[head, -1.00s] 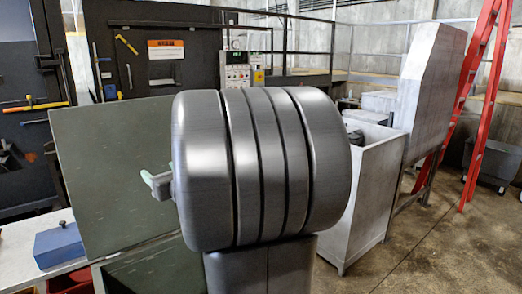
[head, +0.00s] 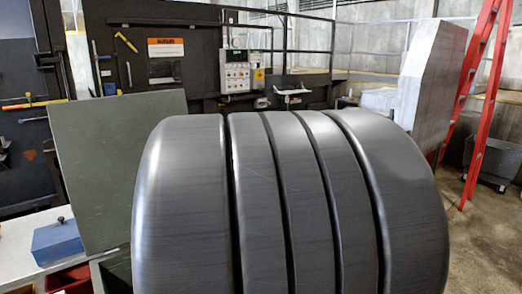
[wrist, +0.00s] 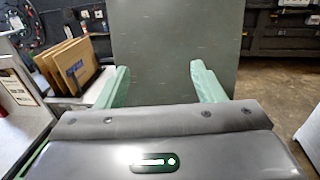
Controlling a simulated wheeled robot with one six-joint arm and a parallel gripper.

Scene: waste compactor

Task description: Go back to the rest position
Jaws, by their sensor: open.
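My gripper (wrist: 160,68) shows in the wrist view with its two pale green fingers wide apart. Nothing is between them. The upright dark green panel (wrist: 170,35) fills the background behind the fingers. In the head view, my large grey arm link fills the lower middle and hides most of what is behind it. I cannot make out my gripper for certain there. The green panel (head: 105,165) stands left of my arm in that view.
A blue box (head: 57,243) sits on a pale worktop at left. The dark compactor with a control panel (head: 241,72) stands behind. A red ladder (head: 478,100) is at right. Cardboard sheets (wrist: 72,65) lean at left in the wrist view.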

